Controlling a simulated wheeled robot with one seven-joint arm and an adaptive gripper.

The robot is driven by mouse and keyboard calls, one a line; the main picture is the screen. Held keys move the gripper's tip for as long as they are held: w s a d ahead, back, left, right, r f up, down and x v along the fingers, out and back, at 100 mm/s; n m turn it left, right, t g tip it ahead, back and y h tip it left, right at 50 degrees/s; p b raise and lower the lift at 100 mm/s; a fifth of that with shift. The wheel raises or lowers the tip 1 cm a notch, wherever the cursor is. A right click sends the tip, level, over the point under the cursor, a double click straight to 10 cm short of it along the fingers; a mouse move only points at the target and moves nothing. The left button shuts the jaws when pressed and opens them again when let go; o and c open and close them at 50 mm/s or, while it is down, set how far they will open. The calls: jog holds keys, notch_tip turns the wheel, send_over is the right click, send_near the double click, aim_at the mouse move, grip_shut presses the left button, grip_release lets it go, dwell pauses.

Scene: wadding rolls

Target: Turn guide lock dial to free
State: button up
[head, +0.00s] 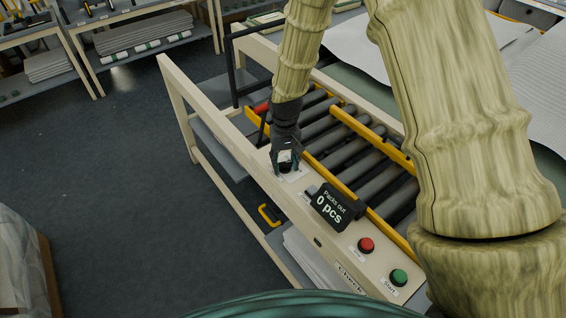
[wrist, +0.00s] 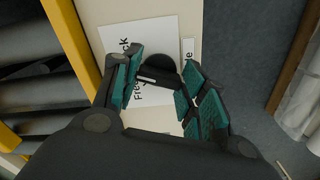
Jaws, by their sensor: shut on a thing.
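The guide lock dial (wrist: 158,72) is a black round knob with a bar grip and a pale pointer line, on a white label plate (wrist: 133,35). The plate lies on the cream front rail of the roller conveyor. Part of the label text shows, including "Fre" and "ck"; the rest is hidden by my fingers. My gripper (head: 286,166) points down at the dial, with its teal-padded fingers on either side of the bar, as the wrist view also shows (wrist: 159,85). In the head view the dial is mostly hidden by the fingers.
A "Packs out 0 pcs" display (head: 336,205), a red button (head: 366,245) and a green Start button (head: 399,277) stand along the same rail. Yellow guide rails (head: 372,140) run over the grey rollers (head: 357,155) behind. Open floor lies left.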

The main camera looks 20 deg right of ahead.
aim_at(284, 163)
jog(key=n, duration=0.6)
jog(key=shift+n, duration=0.3)
jog(key=n, duration=0.6)
dwell(0.4)
jog(key=o, duration=1)
jog(key=shift+a, duration=0.1)
jog(key=shift+w+r, duration=0.1)
jog(key=shift+r, duration=0.45)
notch_tip(284, 163, up, 11)
jog(key=shift+f, duration=0.1)
